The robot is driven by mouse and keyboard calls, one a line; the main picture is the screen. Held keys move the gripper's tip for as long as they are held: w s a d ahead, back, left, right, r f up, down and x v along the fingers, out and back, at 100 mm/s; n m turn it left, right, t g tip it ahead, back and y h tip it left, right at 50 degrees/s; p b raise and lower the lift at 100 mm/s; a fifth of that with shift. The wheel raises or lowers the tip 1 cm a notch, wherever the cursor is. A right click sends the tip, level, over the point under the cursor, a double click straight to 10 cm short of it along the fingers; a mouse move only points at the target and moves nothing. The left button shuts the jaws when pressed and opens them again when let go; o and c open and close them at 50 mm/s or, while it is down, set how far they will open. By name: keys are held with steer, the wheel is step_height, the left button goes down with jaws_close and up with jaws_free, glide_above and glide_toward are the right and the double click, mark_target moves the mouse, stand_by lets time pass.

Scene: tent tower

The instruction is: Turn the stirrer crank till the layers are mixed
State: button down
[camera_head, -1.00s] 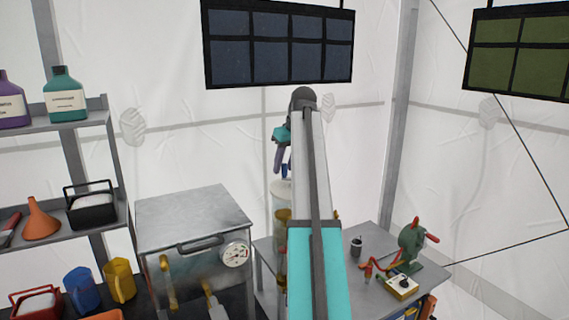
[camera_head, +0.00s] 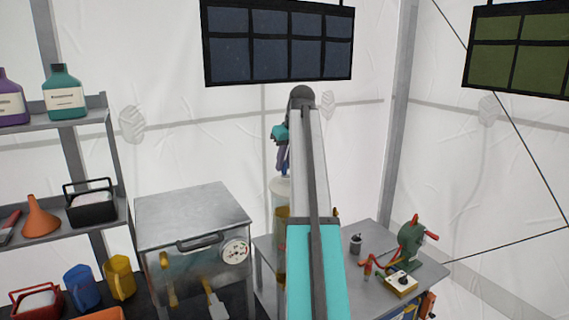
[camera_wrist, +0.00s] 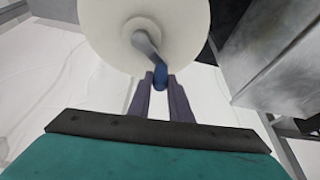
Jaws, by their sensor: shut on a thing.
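The stirrer vessel (camera_head: 280,187) stands on the metal table, mostly hidden behind my arm in the head view. In the wrist view its round pale lid (camera_wrist: 105,28) fills the top, with a grey crank (camera_wrist: 146,46) rising from its middle. The crank ends in a blue handle (camera_wrist: 160,78). My gripper (camera_wrist: 160,84) is shut on this handle, its two purple fingers on either side. In the head view my gripper (camera_head: 281,165) shows only in part beside my arm. The layers inside the vessel cannot be made out.
A steel cabinet with a gauge (camera_head: 234,251) stands left of the vessel. On the table (camera_head: 352,290) at right are a small dark canister (camera_head: 355,243), a green hand-cranked device (camera_head: 411,243) and a yellow box (camera_head: 401,284). Shelves (camera_head: 75,134) with bottles stand far left.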

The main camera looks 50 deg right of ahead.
steer(key=d+m, duration=0.1)
steer(key=m, duration=0.1)
steer(key=m+h, duration=0.1)
steer(key=shift+w+d+m, duration=0.35)
steer(key=shift+w+m, duration=0.05)
steer(key=m, duration=0.1)
steer(key=d+m+g+h, duration=0.1)
steer(key=m, duration=0.1)
steer(key=shift+w+d+m+h+b, duration=0.1)
steer(key=shift+d+m+h+b, duration=0.2)
steer(key=shift+b, duration=0.05)
steer(key=m, duration=0.1)
steer(key=d+m+g, duration=0.1)
steer(key=m, duration=0.1)
steer(key=shift+s+d+r+h, duration=0.1)
steer(key=shift+s+d+h, duration=0.1)
steer(key=shift+d+h, duration=0.1)
steer(key=shift+s+d+m+g+b, duration=0.2)
steer(key=shift+d+m+g, duration=0.15)
steer(key=shift+m, duration=0.5)
steer(key=shift+s+d+m+g+b, duration=0.2)
steer(key=shift+m+g, duration=0.25)
steer(key=shift+m, duration=0.4)
steer(key=c, duration=1.6)
jaws_free()
